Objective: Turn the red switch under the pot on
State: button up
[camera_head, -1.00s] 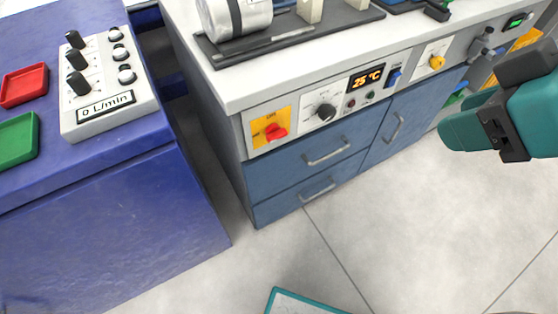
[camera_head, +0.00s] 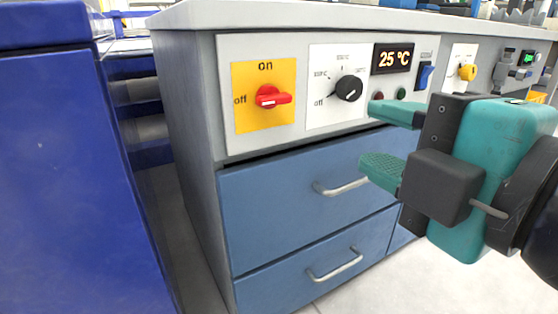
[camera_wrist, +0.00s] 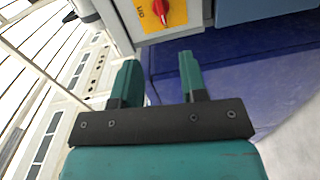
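The red switch (camera_head: 271,97) sits on a yellow plate (camera_head: 254,118) at the left end of the cabinet's front panel. The plate reads "on" at the top and "off" at the left. The switch handle points to the right in the head view. In the wrist view the red switch (camera_wrist: 160,10) shows at the top, beyond the fingers. My gripper (camera_head: 386,141) is open and empty, with its two teal fingers apart, to the right of the switch and nearer the camera. The gripper also shows in the wrist view (camera_wrist: 160,78). The pot is not in view.
A black dial (camera_head: 349,88), a 25 °C display (camera_head: 394,58) and a blue rocker switch (camera_head: 425,76) are right of the red switch. Below are blue drawers with protruding handles (camera_head: 342,187). A blue cabinet (camera_head: 75,170) stands at left. A yellow knob (camera_head: 467,72) is farther right.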

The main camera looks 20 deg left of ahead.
jog(key=f+n, duration=0.1)
jog(key=p, duration=1)
send_near(277, 102)
jog(key=shift+y, duration=0.3)
jog(key=p+x, duration=0.8)
jog(key=x, duration=0.1)
jog(key=shift+w+d, duration=0.15)
jog(key=shift+w+a+f, duration=0.15)
jog(key=shift+w+a, duration=0.15)
jog(key=shift+a, duration=0.1)
jog(key=c, duration=0.5)
